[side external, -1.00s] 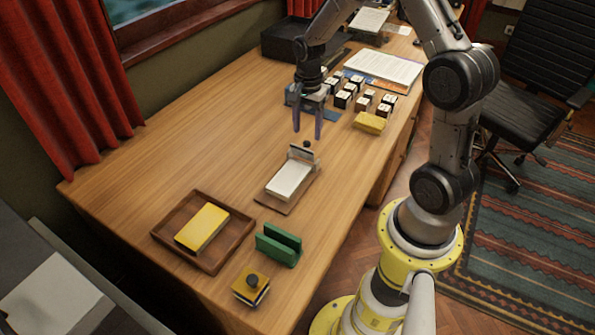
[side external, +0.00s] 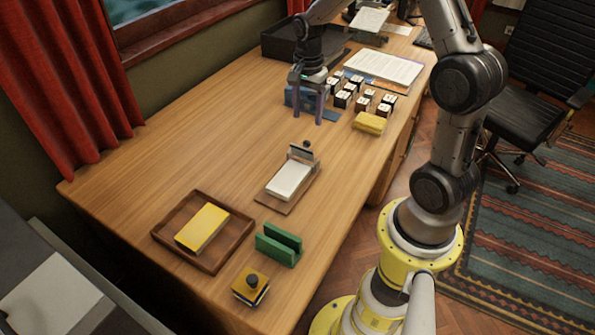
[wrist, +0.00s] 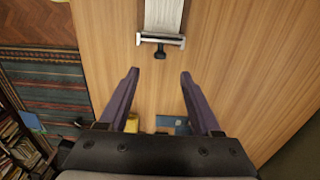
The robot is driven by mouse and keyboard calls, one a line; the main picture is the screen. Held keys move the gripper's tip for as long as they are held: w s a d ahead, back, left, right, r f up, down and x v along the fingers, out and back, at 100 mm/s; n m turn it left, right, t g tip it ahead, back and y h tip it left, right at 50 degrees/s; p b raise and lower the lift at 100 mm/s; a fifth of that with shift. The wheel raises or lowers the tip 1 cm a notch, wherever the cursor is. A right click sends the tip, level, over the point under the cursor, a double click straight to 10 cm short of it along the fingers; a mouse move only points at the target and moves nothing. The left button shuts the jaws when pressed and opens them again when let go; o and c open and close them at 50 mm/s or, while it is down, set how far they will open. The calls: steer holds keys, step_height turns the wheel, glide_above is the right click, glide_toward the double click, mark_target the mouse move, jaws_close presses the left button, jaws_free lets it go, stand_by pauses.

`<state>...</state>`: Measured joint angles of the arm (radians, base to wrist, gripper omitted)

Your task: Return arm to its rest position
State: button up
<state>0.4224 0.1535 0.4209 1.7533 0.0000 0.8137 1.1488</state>
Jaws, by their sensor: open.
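My gripper (side external: 309,105) is open and empty above the wooden desk (side external: 190,135), near the blue box and the small stamps. In the wrist view its two dark fingers (wrist: 158,78) are spread apart with bare desk between them. The white paper pad on a wooden board (side external: 291,180), with a dark knob at its far end, lies on the desk nearer the side camera. Its clamp bar and knob also show in the wrist view (wrist: 160,40), beyond the fingertips and apart from them.
Several small stamps (side external: 342,100) and a yellow block (side external: 369,122) lie right of my gripper. A wooden tray (side external: 235,238) with a yellow pad, a green holder (side external: 278,245) and a yellow knobbed block (side external: 250,287) are at the front. The desk's left-middle is clear.

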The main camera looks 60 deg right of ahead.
steer(key=s+a+r+n+t, duration=0.25)
steer(key=a+r, duration=0.25)
steer(key=r, duration=0.3)
steer(key=s+a+r+n+t, duration=0.1)
steer(key=a+r+n+t, duration=0.15)
steer(key=a+r, duration=0.35)
steer(key=s+a+n, duration=0.2)
steer(key=s+n, duration=0.4)
steer(key=s, duration=0.1)
steer(key=s+a+n, duration=0.2)
steer(key=s+n, duration=0.5)
steer(key=s, duration=0.1)
steer(key=shift+a+r+t, duration=0.3)
steer(key=shift+a+r, duration=0.05)
steer(key=shift+r, duration=0.05)
